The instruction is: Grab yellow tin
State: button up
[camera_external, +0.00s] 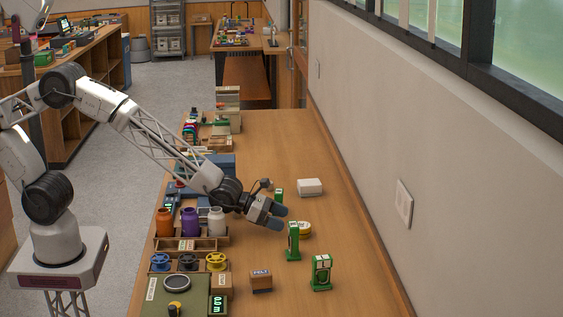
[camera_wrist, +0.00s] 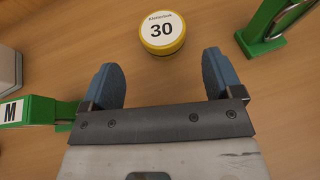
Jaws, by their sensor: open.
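The yellow tin (camera_wrist: 162,34) is a short round tin with a white lid marked 30. It stands on the wooden counter. In the external view the tin (camera_external: 304,229) shows just right of my gripper (camera_external: 277,217), partly hidden behind a green object. In the wrist view my gripper (camera_wrist: 160,82) is open and empty. Its two blue fingertips are spread apart, and the tin lies beyond them, roughly centred between them. The fingers do not touch the tin.
Green stands (camera_external: 293,242) and (camera_external: 321,272) are close to the tin. A green item marked M (camera_wrist: 30,112) is by the left finger. Bottles (camera_external: 190,222) stand in a wooden rack at left. The counter's right side is clear.

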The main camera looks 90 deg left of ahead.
aim_at(300, 224)
jog(key=shift+x, duration=0.8)
jog(key=shift+w+f, duration=0.1)
jog(key=shift+w, duration=0.1)
jog(key=shift+x, duration=2.4)
jog(key=shift+c, duration=0.5)
jog(key=c, duration=0.8)
jog(key=shift+o, duration=0.2)
jog(key=shift+r, duration=5.1)
